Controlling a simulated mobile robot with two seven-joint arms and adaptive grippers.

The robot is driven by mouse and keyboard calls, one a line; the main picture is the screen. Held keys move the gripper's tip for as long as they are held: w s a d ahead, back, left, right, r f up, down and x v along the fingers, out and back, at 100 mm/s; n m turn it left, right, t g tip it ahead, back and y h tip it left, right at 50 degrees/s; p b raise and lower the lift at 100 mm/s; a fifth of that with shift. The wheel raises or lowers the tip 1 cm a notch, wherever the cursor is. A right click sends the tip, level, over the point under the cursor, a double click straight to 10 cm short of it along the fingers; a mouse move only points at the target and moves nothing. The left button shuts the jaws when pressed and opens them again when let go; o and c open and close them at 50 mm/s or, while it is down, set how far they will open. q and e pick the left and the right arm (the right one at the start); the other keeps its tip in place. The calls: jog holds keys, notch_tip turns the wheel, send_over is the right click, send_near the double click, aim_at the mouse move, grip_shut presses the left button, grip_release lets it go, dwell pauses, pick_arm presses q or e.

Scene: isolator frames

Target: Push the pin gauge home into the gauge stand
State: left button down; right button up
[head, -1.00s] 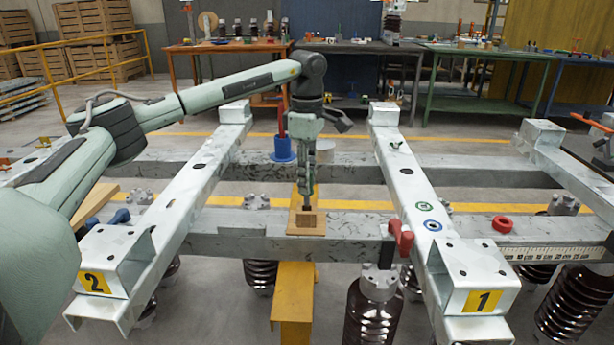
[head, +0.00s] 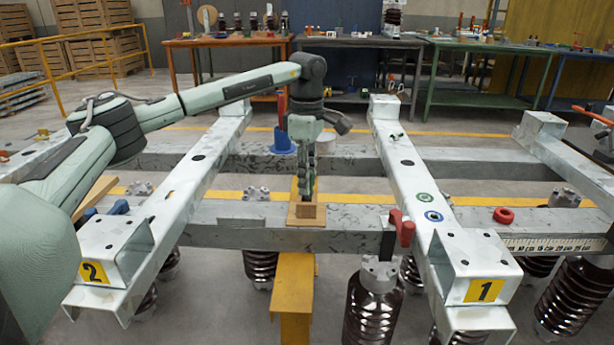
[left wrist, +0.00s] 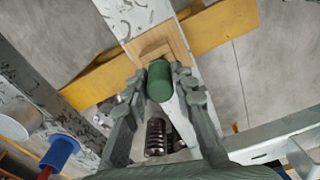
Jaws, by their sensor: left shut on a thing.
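The gauge stand is a wooden block (head: 306,222) with a square recess on a tan board lying across the grey beam. My left gripper (head: 307,190) points down close behind and above the recess. In the left wrist view its fingers (left wrist: 163,88) are closed around a green cylinder (left wrist: 160,80), which I take as the pin gauge. The wooden stand (left wrist: 172,42) shows just beyond the green end. The gauge is hidden by the fingers in the head view, and I cannot tell how deep it sits. My right gripper is not seen.
A blue part with a red rod (head: 283,142) stands on the rear beam. Sloping steel rails flank the stand, labelled 2 (head: 93,273) and 1 (head: 485,290).

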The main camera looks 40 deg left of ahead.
pick_arm(q)
jog(key=shift+f+b, duration=0.3)
jog(key=shift+f, duration=0.5)
jog(key=c, duration=1.2)
grip_release()
jog(key=shift+r, duration=0.1)
notch_tip(320, 180, up, 12)
jog(key=shift+s, duration=0.1)
